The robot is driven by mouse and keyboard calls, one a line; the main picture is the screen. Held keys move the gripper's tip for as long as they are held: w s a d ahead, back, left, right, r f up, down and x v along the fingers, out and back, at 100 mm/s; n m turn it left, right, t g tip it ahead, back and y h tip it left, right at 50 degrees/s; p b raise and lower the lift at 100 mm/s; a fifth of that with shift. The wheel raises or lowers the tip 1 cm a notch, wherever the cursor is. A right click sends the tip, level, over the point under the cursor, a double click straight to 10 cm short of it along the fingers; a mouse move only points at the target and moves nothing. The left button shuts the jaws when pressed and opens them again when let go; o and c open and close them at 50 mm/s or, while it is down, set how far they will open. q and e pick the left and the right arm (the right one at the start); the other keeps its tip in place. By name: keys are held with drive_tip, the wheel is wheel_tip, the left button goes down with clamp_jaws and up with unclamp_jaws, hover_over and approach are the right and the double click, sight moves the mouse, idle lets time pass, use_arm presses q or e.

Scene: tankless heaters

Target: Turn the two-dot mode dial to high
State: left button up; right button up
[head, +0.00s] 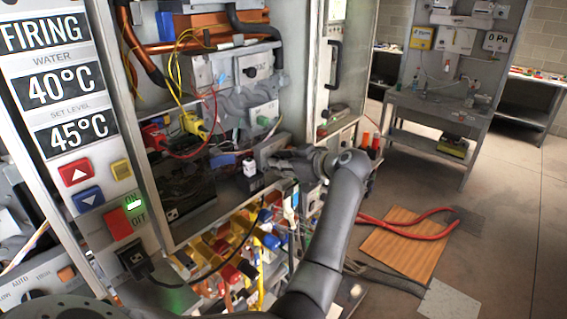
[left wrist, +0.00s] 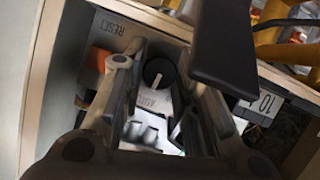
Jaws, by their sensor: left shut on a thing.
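My left gripper (head: 283,162) reaches into the lower part of the open heater cabinet in the head view. In the left wrist view, a round black dial (left wrist: 160,73) with a pale pointer line shows between the fingertips of my left gripper (left wrist: 160,68). The fingers are closed in on its two sides. Lettering below the dial is partly readable, and I cannot make out two dots. In the head view the gripper hides this dial. Another dial (head: 38,297), marked with LOW and AUTO, is at the lower left. My right gripper is not in view.
The cabinet's side wall and the neighbouring unit (head: 337,70) close in around the arm. Cables, a red plug (head: 152,138) and a cluttered bin of coloured parts (head: 235,255) surround it. Floor beyond the wooden board (head: 405,245) is open.

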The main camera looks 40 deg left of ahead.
use_arm(q)
drive_tip(key=m+g, duration=0.2)
drive_tip(key=m, duration=0.1)
drive_tip(key=shift+w, duration=0.15)
drive_tip(key=o, duration=1)
drive_tip(key=shift+o, duration=0.2)
